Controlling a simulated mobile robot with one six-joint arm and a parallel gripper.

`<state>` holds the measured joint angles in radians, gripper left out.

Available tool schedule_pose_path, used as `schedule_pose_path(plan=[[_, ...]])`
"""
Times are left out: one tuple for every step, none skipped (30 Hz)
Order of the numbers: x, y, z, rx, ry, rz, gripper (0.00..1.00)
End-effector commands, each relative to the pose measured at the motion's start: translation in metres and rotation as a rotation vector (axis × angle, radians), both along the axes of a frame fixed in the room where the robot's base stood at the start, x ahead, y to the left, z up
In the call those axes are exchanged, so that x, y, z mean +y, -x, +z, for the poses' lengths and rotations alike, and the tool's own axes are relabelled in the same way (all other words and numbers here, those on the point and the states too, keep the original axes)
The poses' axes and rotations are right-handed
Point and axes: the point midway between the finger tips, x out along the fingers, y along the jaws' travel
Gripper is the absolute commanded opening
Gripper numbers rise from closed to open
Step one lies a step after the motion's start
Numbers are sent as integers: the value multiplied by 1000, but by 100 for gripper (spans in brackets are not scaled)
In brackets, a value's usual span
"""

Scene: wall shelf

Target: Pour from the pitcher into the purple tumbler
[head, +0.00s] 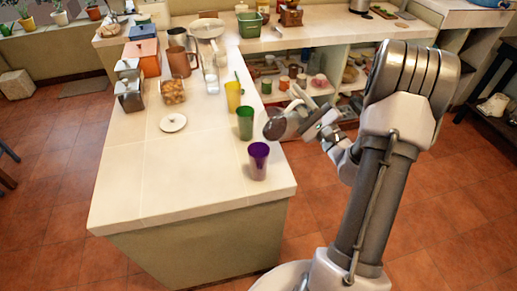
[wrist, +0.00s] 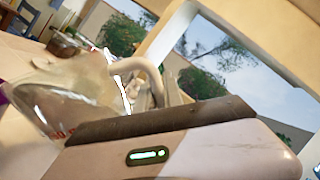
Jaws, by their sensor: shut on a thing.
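The purple tumbler (head: 258,162) stands upright near the front right corner of the tiled counter. My gripper (head: 312,121) is shut on the pitcher (head: 279,124) and holds it in the air just beyond the counter's right edge. The pitcher is tilted well over, above and to the right of the tumbler, with its dark rounded end towards the counter. In the wrist view the pitcher (wrist: 70,100) looks like clear glass with a pale curved handle by my gripper. A sliver of purple shows at that view's left edge. No stream of liquid can be made out.
A green tumbler (head: 245,123) and a yellow tumbler (head: 233,97) stand in line behind the purple one. A round white lid or dish (head: 173,122) lies to the left. A filled jar (head: 173,90) and a copper jug (head: 182,62) stand farther back. The counter's front is clear.

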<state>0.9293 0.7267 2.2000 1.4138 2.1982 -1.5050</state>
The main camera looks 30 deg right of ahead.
Motion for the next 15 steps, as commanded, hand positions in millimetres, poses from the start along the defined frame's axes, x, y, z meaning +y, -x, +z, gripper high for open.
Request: schedule_pose_path(plan=[[0, 0, 1, -5, 1, -2, 0], [0, 0, 2, -5, 4, -3, 0], [0, 0, 2, -9, 5, -5, 0], [0, 0, 2, -12, 6, -6, 0], [0, 0, 2, -12, 7, -6, 0], [0, 0, 3, -15, 8, -8, 0], [1, 0, 3, -19, 9, -10, 0], [1, 0, 3, -19, 11, -11, 0], [1, 0, 4, -23, 12, -13, 0], [1, 0, 4, -28, 11, -15, 0], [1, 0, 4, -27, 13, -16, 0], [1, 0, 4, -32, 14, -18, 0], [1, 0, 5, -36, 15, -21, 0], [1, 1, 5, -36, 17, -21, 0], [1, 0, 6, -42, 17, -25, 0]])
